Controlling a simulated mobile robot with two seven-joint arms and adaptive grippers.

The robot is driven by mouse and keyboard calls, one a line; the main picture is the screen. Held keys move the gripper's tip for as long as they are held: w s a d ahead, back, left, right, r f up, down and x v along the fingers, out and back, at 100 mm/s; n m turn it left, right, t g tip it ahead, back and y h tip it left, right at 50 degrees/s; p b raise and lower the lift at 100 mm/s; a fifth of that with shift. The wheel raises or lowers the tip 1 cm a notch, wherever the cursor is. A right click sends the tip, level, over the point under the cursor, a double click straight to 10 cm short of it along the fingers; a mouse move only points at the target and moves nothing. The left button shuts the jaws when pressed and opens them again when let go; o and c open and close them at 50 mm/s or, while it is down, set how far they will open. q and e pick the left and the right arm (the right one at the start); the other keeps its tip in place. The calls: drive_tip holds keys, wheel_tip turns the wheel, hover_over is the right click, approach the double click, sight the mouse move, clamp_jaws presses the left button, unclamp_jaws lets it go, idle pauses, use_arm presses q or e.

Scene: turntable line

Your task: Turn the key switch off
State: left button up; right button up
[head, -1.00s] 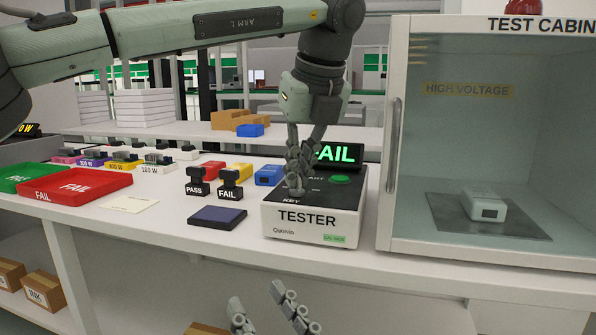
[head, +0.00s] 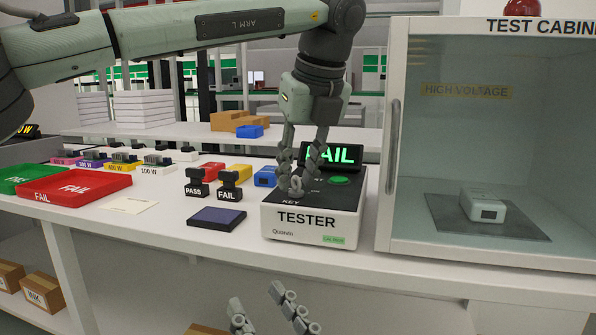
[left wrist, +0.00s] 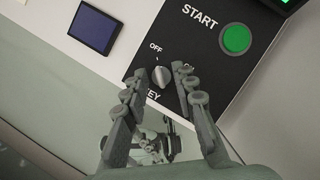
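The key switch is a grey knob (left wrist: 161,76) on the tester's black top, with OFF printed above it and KEY below. A pale mark on the knob seems to point up toward OFF; the second label at its right is partly covered by a finger. My left gripper (left wrist: 160,80) is open, with a fingertip on each side of the knob and visible gaps. In the head view, my left gripper (head: 290,187) hides the knob on the tester (head: 312,226). My right gripper (head: 257,294) is open and empty, low in front of the table.
The tester has a green START button (head: 339,180) and a lit FAIL display (head: 335,155). A dark blue pad (head: 217,217) and PASS and FAIL stamps (head: 229,186) stand to the left. The test cabinet (head: 396,150) is close on the right, a white unit inside.

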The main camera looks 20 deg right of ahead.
use_arm(q)
drive_tip(key=v, duration=1.2)
